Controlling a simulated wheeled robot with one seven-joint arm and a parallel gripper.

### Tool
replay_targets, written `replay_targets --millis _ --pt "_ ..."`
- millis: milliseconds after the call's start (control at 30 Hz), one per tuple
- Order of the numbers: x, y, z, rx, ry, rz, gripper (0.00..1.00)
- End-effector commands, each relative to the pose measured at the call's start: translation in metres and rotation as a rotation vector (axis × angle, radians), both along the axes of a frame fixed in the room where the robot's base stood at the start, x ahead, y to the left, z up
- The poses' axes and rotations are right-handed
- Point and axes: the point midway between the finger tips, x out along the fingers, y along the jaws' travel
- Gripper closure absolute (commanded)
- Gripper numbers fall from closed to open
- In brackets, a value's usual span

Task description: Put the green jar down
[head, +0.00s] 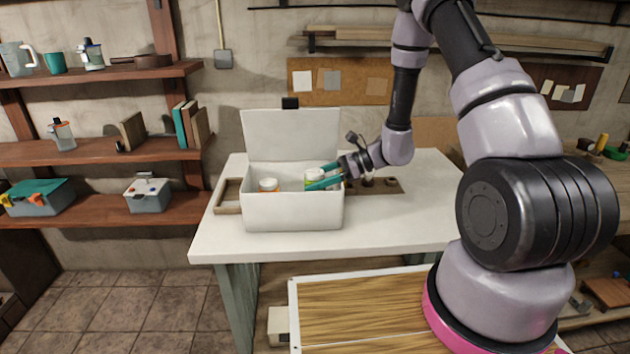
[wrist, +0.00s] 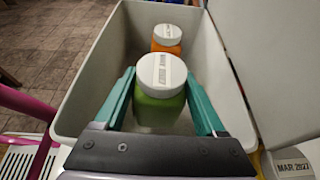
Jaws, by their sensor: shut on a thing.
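The green jar (wrist: 158,108) has a white lid with dark print and stands upright in the wrist view. My gripper (wrist: 162,100) has its two teal fingers on either side of it, shut on it. In the head view the jar (head: 315,177) shows between the fingers of my gripper (head: 322,177), inside the right part of an open white box (head: 293,213). The box wall hides the jar's lower part. I cannot tell whether the jar touches the box floor.
An orange jar (wrist: 167,40) with a white lid stands in the same box, beyond the green jar; it also shows in the head view (head: 268,186). The box's raised lid (head: 292,135) is behind it. The white table (head: 420,215) is mostly clear at right.

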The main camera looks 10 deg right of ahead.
Motion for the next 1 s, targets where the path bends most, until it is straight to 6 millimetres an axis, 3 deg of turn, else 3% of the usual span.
replay_targets --millis 500,533,600,867,1000 --pt "-0.002 -0.001 -0.016 -0.005 0.004 0.002 1.0" --pt "-0.002 -0.001 -0.016 -0.006 0.004 0.002 0.24" --pt "-0.002 -0.001 -0.016 -0.007 0.005 0.003 0.0" --pt "-0.003 -0.002 -0.006 -0.009 0.002 0.005 0.0" --pt "-0.002 -0.023 0.006 -0.006 0.003 -0.003 0.0"
